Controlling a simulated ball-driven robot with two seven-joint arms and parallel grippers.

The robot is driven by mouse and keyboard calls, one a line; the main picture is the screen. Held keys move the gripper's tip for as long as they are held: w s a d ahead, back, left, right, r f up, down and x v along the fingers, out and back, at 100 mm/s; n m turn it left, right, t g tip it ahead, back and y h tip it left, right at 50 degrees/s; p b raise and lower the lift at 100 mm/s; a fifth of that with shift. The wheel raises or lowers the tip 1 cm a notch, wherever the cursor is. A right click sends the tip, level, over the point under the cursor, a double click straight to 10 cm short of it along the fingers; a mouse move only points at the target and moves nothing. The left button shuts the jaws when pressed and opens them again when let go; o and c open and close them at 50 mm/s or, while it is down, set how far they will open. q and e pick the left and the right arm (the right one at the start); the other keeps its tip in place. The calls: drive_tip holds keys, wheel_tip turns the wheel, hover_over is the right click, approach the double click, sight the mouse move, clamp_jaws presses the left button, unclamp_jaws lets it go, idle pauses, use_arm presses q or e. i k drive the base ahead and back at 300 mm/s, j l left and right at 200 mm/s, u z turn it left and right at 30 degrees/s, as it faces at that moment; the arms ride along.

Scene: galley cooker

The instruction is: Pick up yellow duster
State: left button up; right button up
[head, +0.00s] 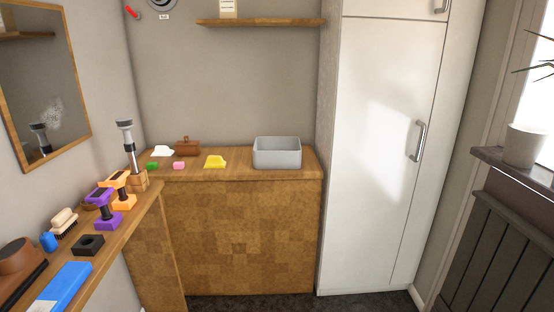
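The yellow duster (215,161) lies on the wooden counter (225,174) at the back. Neither my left gripper nor my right gripper is in view.
A side shelf (112,248) holds purple and orange tools, a brush and a blue box. A white cupboard (385,150) stands right. Dark floor shows in front.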

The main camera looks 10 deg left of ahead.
sight(212, 161)
drive_tip(key=i+l+u, duration=0.1)
drive_tip(key=i+u, duration=0.3)
drive_tip(key=i+l+u, duration=0.2)
drive_tip(key=i+u, duration=0.2)
drive_tip(key=i+l+u, duration=0.75)
drive_tip(key=k, duration=0.05)
